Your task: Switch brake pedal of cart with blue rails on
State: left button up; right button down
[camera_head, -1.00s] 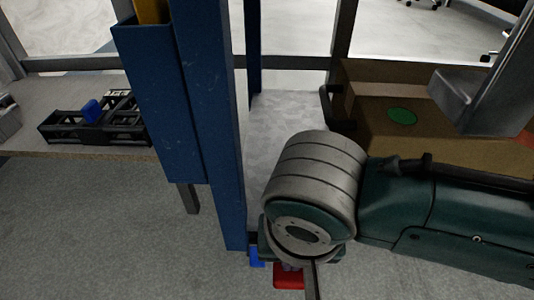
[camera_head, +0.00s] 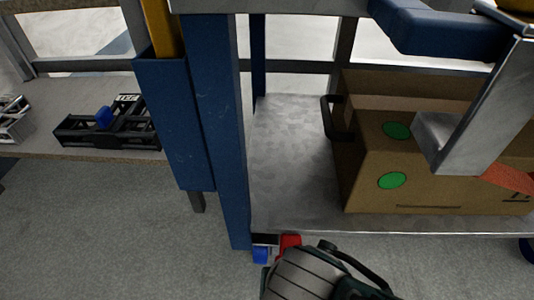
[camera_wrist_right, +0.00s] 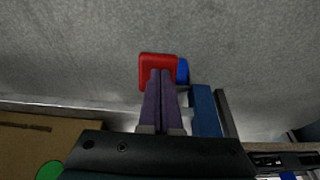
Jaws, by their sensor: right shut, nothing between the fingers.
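The cart with blue rails has a tall blue post (camera_head: 222,140) in the head view. A red brake pedal (camera_head: 290,243) shows low at the post's foot, beside a small blue piece (camera_head: 261,254). In the right wrist view the red pedal (camera_wrist_right: 158,60) lies at the tips of my right gripper (camera_wrist_right: 160,72), and the blue piece (camera_wrist_right: 183,72) is just right of it. The fingers are shut and empty, overlapping the pedal; I cannot tell whether they touch it. In the head view my right arm hides these fingers. My left gripper is not in view.
The cart's lower shelf (camera_head: 285,150) carries a cardboard box (camera_head: 440,195) with green dots. A table (camera_head: 40,110) at the left holds a black frame (camera_head: 85,132) with a blue part. Grey floor is clear at the lower left.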

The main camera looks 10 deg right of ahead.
jog(key=shift+s+f, duration=0.15)
jog(key=shift+f, duration=0.45)
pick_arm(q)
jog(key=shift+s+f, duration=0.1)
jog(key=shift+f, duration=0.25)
pick_arm(e)
jog(key=shift+f, duration=0.15)
pick_arm(q)
jog(key=shift+b, duration=0.3)
pick_arm(e)
jog(key=shift+s+d+f, duration=0.1)
jog(key=shift+s, duration=0.05)
